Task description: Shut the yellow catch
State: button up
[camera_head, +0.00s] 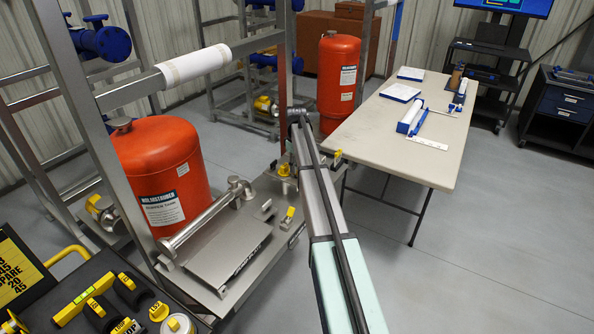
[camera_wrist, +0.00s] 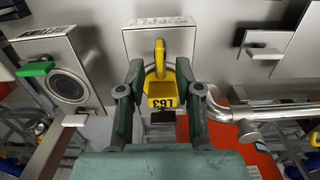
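A yellow catch (camera_wrist: 161,92) with a black-lettered tag face sits in the middle of the wrist view, in front of a metal plate (camera_wrist: 185,42). Its curved upper part rises against the plate. My gripper (camera_wrist: 159,72) is open, with one dark green finger on each side of the catch. The fingers are close to its sides; I cannot tell whether either touches. In the head view my arm hides the gripper, and I cannot tell which yellow part there is this catch.
The head view shows a red tank (camera_head: 165,185), a metal skid (camera_head: 225,245) and a long table (camera_head: 385,125).

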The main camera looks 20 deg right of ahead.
jog(key=shift+r+p, duration=0.85)
jog(key=shift+r, duration=1.5)
jog(key=m, duration=0.4)
jog(key=shift+r, duration=0.3)
jog(key=shift+r+m, duration=0.1)
jog(key=shift+m, duration=1.4)
jog(key=shift+r+m+p, duration=0.1)
jog(key=shift+m+p, duration=0.25)
jog(key=shift+m, duration=0.35)
jog(key=m, duration=0.5)
jog(key=shift+r, duration=0.3)
